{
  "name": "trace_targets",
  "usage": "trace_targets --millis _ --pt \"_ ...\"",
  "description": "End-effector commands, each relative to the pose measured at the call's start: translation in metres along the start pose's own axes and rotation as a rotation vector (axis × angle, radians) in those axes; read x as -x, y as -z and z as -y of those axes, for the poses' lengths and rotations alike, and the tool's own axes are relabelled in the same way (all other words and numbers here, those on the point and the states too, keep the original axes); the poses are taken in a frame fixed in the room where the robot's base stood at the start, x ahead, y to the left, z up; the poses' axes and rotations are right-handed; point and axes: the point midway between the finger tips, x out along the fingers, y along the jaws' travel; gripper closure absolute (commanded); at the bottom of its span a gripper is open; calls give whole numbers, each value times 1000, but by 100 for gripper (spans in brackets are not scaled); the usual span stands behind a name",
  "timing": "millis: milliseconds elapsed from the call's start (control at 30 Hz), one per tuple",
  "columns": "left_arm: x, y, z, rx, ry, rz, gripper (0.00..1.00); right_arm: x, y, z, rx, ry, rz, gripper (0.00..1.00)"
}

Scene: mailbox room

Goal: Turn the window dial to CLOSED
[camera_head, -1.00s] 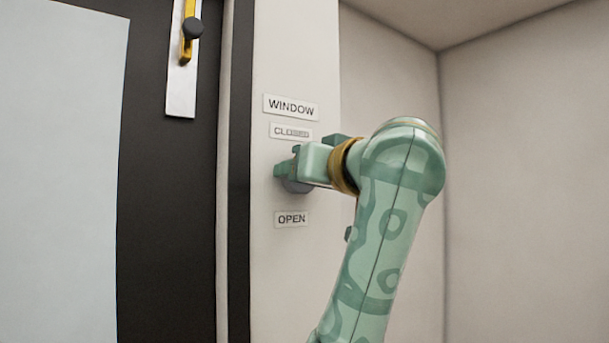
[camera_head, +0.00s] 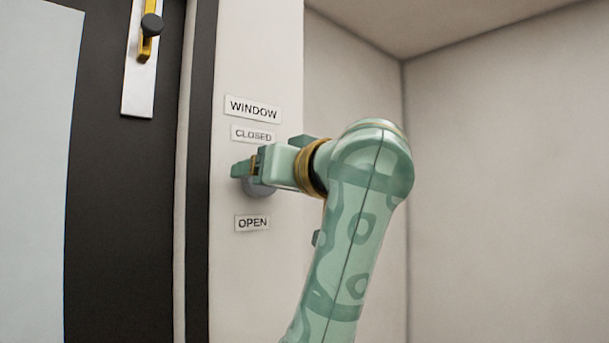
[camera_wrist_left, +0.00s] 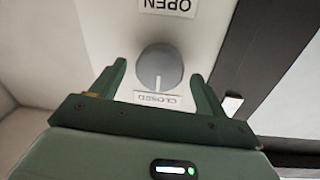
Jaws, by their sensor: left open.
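The window dial (camera_head: 258,188) is a round grey knob on the white wall, mostly covered by my gripper in the head view. In the left wrist view the dial (camera_wrist_left: 160,68) shows fully, upside down, with its thin mark pointing to the CLOSED label (camera_wrist_left: 157,98). The OPEN label (camera_wrist_left: 172,6) is on the opposite side. In the head view the CLOSED label (camera_head: 253,134) is above the dial and the OPEN label (camera_head: 252,223) below. My left gripper (camera_head: 243,170) is open in front of the dial; its fingers (camera_wrist_left: 160,84) are apart on either side. My right gripper is not in view.
A WINDOW sign (camera_head: 252,109) is above the CLOSED label. To the left is a dark frame with a white plate (camera_head: 138,90) and a black-knobbed yellow latch (camera_head: 151,27). A bare wall corner (camera_head: 480,180) is to the right.

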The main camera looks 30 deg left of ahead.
Motion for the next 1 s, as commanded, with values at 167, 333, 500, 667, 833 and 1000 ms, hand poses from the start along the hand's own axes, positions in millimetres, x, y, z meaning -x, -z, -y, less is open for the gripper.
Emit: trace_targets --millis 167,333,500,667,833,1000 --pt "46 -3 -2 -1 -9 -1 25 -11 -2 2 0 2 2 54" --pt "96 -2 -2 -1 -9 -1 25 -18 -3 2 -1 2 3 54" --pt "129 -1 0 0 0 1 25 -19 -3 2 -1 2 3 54" --pt "143 -1 -1 0 -1 1 25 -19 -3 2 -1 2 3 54" --pt "148 -1 -1 -1 -2 0 25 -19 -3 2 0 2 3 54" --pt "148 -1 -1 -1 -3 0 25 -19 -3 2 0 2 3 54"
